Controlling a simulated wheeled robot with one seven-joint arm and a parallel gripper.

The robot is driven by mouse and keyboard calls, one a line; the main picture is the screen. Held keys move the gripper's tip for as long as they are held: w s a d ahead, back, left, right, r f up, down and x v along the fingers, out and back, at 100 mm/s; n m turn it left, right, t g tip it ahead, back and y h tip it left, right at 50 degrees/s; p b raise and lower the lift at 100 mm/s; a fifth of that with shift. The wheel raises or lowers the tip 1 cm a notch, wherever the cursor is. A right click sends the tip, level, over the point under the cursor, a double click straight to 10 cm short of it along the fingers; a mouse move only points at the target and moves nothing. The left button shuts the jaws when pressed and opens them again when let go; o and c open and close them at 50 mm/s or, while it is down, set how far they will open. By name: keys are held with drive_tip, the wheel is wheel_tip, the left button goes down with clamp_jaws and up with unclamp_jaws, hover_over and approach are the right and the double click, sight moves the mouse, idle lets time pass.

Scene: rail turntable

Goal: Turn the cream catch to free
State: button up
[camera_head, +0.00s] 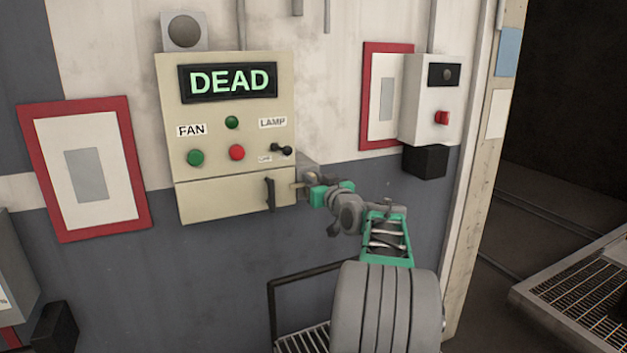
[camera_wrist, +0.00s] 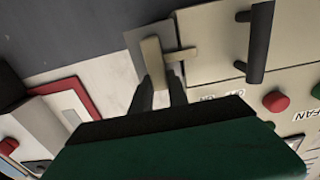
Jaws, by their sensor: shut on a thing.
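The cream catch (camera_wrist: 152,58) is at the right edge of the cream panel's lower cover, on a small grey mount. In the wrist view its short tongue reaches across onto the cover's edge. My gripper (camera_wrist: 161,88) is shut on the catch, with its two dark fingers on either side of the catch's lever. In the head view my gripper (camera_head: 313,192) comes in from the right, and the catch (camera_head: 298,185) is small and partly hidden behind it. The lower cover (camera_head: 222,199) looks closed and has a black upright handle (camera_head: 269,194).
The panel above has a DEAD display (camera_head: 228,82), green and red buttons and a black lamp switch (camera_head: 282,150). To the right hangs a white box (camera_head: 429,95) with a red knob. A dark railing (camera_head: 295,283) stands below. The wall between is flat.

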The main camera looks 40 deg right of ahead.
clamp_jaws()
drive_tip(key=shift+m, duration=0.3)
drive_tip(key=m+b, duration=0.1)
drive_tip(key=d+m+b, duration=0.1)
drive_tip(key=m, duration=0.1)
drive_tip(key=shift+s+f, duration=0.15)
drive_tip(key=shift+s+d+f+m, duration=0.1)
drive_tip(key=shift+d+f+m, duration=0.2)
drive_tip(key=shift+m, duration=2.1)
drive_tip(key=shift+s+d+f+m, duration=0.1)
drive_tip(key=shift+d+f+m, duration=0.25)
drive_tip(key=shift+m, duration=2.05)
drive_tip(key=shift+s+d+f+m, duration=0.15)
drive_tip(key=shift+f+m, duration=0.3)
drive_tip(key=shift+m, duration=1.95)
drive_tip(key=shift+w, duration=0.1)
